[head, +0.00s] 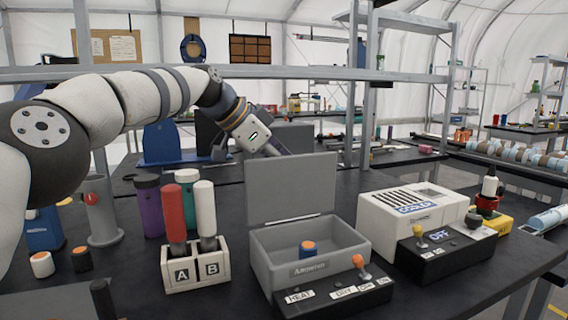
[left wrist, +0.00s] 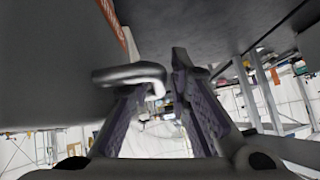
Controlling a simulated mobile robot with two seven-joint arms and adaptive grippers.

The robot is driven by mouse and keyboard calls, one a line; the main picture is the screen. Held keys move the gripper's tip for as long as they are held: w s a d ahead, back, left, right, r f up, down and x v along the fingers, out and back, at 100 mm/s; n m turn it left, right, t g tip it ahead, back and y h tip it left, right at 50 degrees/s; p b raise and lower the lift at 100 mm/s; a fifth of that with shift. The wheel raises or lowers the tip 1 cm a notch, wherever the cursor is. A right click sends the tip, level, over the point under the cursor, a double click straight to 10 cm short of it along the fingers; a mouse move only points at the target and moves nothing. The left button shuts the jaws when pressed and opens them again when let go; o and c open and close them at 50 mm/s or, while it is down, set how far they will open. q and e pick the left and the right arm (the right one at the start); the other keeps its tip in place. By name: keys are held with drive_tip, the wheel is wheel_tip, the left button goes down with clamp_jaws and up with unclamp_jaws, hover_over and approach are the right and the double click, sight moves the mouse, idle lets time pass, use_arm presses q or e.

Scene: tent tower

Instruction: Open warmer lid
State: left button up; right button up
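The warmer (head: 345,255) is a grey box on the black table, with its lid (head: 290,185) standing upright and open. An orange-capped vial (head: 308,249) is inside the box. A bent metal handle (left wrist: 128,74) on a grey surface crosses in front of the left finger and ends near the gap. I cannot tell whether it touches. My right gripper is not in view.
A rack (head: 195,265) marked A and B holds red and white tubes left of the warmer. A control panel (head: 335,295) is in front of the warmer. A white cooler (head: 410,215) and its panel (head: 445,255) stand to the right. A metal shelf rail (head: 300,73) spans behind.

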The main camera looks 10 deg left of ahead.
use_arm(q)
drive_tip(key=v, duration=1.2)
drive_tip(key=shift+c, duration=0.3)
